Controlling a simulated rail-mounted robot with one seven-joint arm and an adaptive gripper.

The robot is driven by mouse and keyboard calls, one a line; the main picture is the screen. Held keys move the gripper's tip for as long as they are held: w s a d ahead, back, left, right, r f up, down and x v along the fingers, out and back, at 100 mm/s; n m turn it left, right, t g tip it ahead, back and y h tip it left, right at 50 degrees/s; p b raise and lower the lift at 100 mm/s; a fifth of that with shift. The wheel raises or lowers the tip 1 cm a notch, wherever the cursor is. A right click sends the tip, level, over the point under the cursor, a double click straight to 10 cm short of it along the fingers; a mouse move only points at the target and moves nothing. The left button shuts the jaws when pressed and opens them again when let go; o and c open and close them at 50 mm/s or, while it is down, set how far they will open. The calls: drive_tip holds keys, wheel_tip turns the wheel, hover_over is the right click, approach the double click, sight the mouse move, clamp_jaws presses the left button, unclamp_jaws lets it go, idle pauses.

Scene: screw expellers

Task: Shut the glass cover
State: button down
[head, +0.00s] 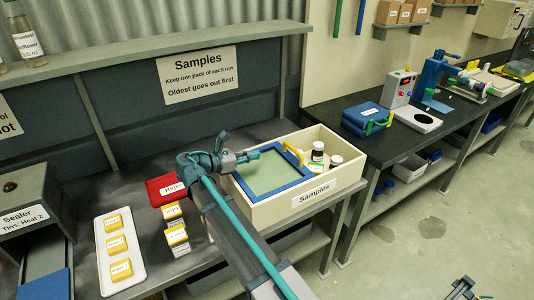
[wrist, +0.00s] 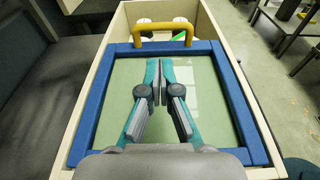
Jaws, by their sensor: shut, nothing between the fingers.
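The glass cover is a pale green pane in a blue frame (head: 287,194) with a yellow handle (head: 293,154) on one side. It lies across part of the cream Samples box (head: 337,184), leaving the handle-side end uncovered. In the wrist view the blue frame (wrist: 233,100) surrounds the pane, and the yellow handle (wrist: 163,29) stands at the far side. My gripper (head: 255,154) is over the cover, short of the handle. In the wrist view its fingers (wrist: 161,65) are together and empty above the glass, pointing towards the handle. Contact with the glass cannot be told.
Jars (head: 318,151) stand in the uncovered end of the box. A white tray with yellow-topped packs (head: 116,243), a red box (head: 166,190) and more packs (head: 177,235) are left of my arm. A blue case (head: 365,119) sits on the dark bench to the right.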

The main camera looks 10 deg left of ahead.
sight(291, 149)
drive_tip(key=p+x, duration=0.3)
drive_tip(key=x, duration=1)
